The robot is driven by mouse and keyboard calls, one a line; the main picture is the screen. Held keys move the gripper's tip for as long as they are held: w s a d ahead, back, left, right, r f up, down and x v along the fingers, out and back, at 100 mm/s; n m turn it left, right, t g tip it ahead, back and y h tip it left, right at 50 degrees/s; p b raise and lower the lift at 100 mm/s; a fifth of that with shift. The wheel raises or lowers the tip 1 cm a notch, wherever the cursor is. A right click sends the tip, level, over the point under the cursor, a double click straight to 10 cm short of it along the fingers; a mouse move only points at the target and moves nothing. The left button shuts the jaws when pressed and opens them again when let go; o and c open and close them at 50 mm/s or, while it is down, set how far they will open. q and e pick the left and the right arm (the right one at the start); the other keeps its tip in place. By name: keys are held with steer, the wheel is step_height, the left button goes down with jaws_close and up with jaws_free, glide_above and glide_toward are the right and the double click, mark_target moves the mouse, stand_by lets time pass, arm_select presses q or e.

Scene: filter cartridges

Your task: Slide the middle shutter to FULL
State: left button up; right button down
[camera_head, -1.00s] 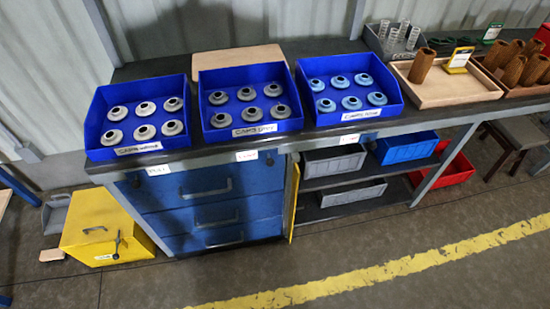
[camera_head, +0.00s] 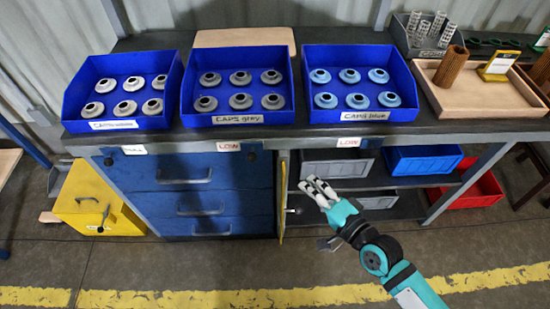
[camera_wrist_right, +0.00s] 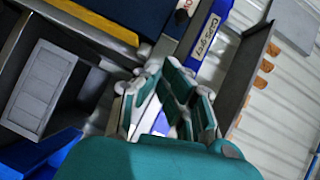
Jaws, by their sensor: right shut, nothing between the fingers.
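The middle label (camera_head: 229,146) on the bench's front edge, below the grey-caps bin, reads LOW in red. A small dark knob (camera_head: 252,155) sits just right of it. The left label (camera_head: 134,149) appears to read FULL, and the right label (camera_head: 348,142) reads LOW. My right gripper (camera_head: 318,188) is shut and empty, in front of the shelves, below and right of the middle label. In the right wrist view its fingers (camera_wrist_right: 172,78) point toward the bench edge, where part of a label (camera_wrist_right: 184,8) shows. My left gripper is out of view.
Blue bins of caps, including the grey-caps bin (camera_head: 238,118), stand on the bench above the labels. A yellow door edge (camera_head: 282,200) juts out left of my right gripper. Blue drawers (camera_head: 190,200) lie below the middle label. The floor in front is open.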

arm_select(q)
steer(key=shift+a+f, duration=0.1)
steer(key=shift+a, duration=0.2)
arm_select(e)
steer(key=shift+s+a+r+y, duration=0.1)
steer(key=shift+a+r+y, duration=0.2)
steer(key=shift+r, duration=0.4)
glide_toward(258, 149)
steer(key=w+d, duration=0.2)
steer(key=w, duration=0.1)
steer(key=a, duration=0.3)
steer(key=shift+w+a, duration=0.25)
steer(key=shift+a, duration=0.1)
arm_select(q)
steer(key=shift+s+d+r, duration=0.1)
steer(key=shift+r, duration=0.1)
arm_select(e)
steer(key=shift+a+f, duration=0.2)
steer(key=shift+a, duration=0.15)
